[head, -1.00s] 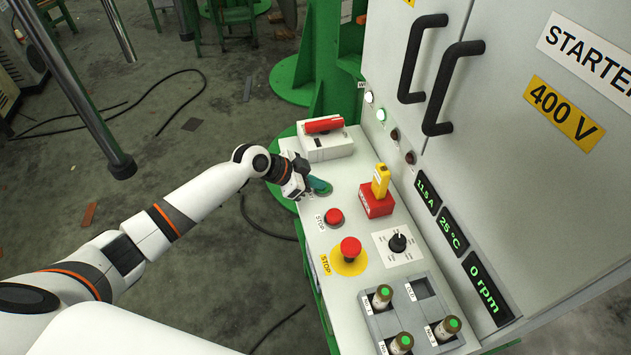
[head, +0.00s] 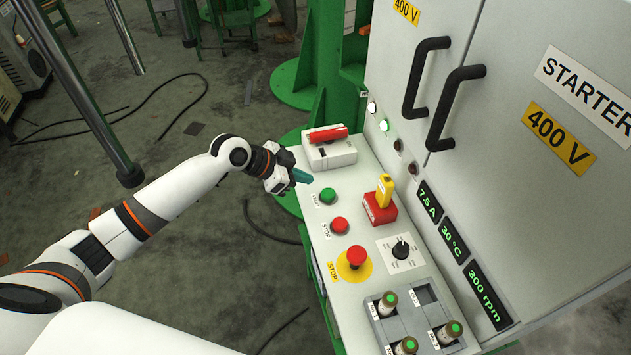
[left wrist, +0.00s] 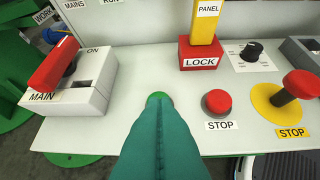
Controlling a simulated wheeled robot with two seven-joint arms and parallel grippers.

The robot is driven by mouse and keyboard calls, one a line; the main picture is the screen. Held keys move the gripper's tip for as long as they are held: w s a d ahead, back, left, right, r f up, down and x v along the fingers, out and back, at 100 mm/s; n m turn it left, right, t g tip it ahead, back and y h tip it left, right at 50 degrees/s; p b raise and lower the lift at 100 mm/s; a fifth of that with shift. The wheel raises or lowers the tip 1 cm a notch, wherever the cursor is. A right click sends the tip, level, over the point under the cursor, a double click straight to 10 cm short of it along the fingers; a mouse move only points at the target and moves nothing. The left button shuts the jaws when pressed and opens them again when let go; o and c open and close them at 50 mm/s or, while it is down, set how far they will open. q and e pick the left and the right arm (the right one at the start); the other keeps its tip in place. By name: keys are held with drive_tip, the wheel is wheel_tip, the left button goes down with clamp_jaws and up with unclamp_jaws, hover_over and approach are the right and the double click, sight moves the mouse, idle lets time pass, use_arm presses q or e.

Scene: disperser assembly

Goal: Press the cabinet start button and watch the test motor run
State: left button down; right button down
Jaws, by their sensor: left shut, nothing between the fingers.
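The green start button (head: 328,195) sits on the sloped cabinet panel, with a small label below it. My left gripper (head: 303,177) is shut and empty, its teal fingertips just up and left of the button and apart from it in the head view. In the left wrist view the shut teal fingers (left wrist: 160,135) cover most of the green button (left wrist: 159,96). The cabinet displays read 7.5 A (head: 429,202), 30 °C (head: 454,243) and 300 rpm (head: 485,294). I cannot pick out the test motor. My right gripper is not in view.
A red STOP button (head: 340,225) and a red mushroom stop on yellow (head: 356,257) sit nearby. A main switch with a red handle (head: 328,134), a red lock block with yellow tag (head: 380,208) and a black knob (head: 401,249) share the panel. Black door handles (head: 452,107) project above.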

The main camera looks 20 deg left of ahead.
use_arm(q)
drive_tip(key=v, duration=0.3)
drive_tip(key=shift+s+a+r, duration=0.1)
drive_tip(key=shift+a+r, duration=0.05)
drive_tip(key=shift+r, duration=0.15)
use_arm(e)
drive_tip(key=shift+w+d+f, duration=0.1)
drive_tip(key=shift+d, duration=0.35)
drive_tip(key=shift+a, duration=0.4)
